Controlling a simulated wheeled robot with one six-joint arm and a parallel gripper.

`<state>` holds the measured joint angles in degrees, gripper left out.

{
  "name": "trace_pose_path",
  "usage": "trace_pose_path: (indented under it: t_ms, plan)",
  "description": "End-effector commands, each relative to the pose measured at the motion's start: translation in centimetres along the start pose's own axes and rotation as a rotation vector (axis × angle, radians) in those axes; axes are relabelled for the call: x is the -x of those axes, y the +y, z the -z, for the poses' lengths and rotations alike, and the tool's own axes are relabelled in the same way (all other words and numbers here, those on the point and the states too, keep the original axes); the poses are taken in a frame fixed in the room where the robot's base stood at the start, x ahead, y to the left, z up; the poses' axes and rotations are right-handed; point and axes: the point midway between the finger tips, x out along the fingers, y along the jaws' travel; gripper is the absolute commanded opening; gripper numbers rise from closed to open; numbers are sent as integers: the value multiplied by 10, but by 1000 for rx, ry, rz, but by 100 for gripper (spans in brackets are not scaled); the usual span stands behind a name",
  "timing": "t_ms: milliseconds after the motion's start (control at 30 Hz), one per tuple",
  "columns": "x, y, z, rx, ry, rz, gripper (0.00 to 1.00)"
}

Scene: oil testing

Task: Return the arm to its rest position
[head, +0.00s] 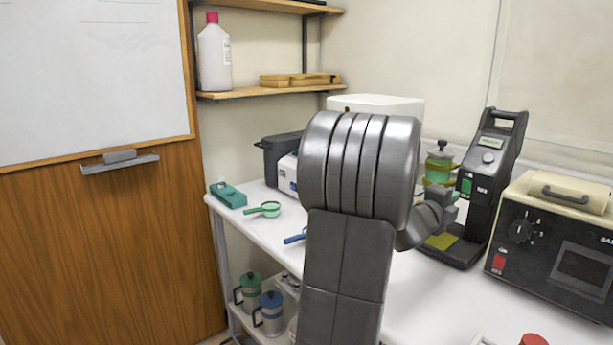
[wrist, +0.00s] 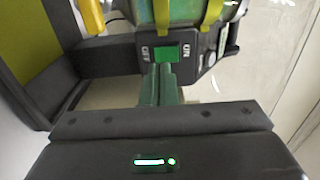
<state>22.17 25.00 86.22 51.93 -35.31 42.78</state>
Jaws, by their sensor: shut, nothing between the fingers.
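My arm (head: 345,255) rises through the middle of the head view and bends toward the black testing device (head: 490,170) on the white bench. My gripper (head: 450,195) shows small, partly hidden behind the arm, close to the device's green switch (head: 466,186). In the wrist view my gripper (wrist: 164,72) is shut and empty, its fingertips just in front of the green switch (wrist: 167,52) marked on and off. I cannot tell whether they touch it. A green container with yellow bands (wrist: 190,10) is above the switch.
A beige-topped oven-like device (head: 555,245) stands to the right. A green scoop (head: 265,209) and a teal box (head: 228,194) lie on the bench (head: 410,285) at left. A shelf (head: 270,91) holds a white bottle (head: 214,55). Lidded cans (head: 270,312) stand below.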

Motion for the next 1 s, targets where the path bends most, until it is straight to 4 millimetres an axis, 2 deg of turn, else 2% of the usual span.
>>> trace_pose_path:
  t_ms: [33,167,500,600,900,967,1000]
  plan:
    - [0,6,1,-1,0,10,0]
    - [26,2,0,-1,-3,17,0]
    - [94,5,0,-1,-3,15,0]
    - [66,4,2,1,4,14,0]
    - [5,1,2,1,3,13,0]
    - [-7,1,2,1,2,12,0]
    - [-2,-5,0,0,0,4,0]
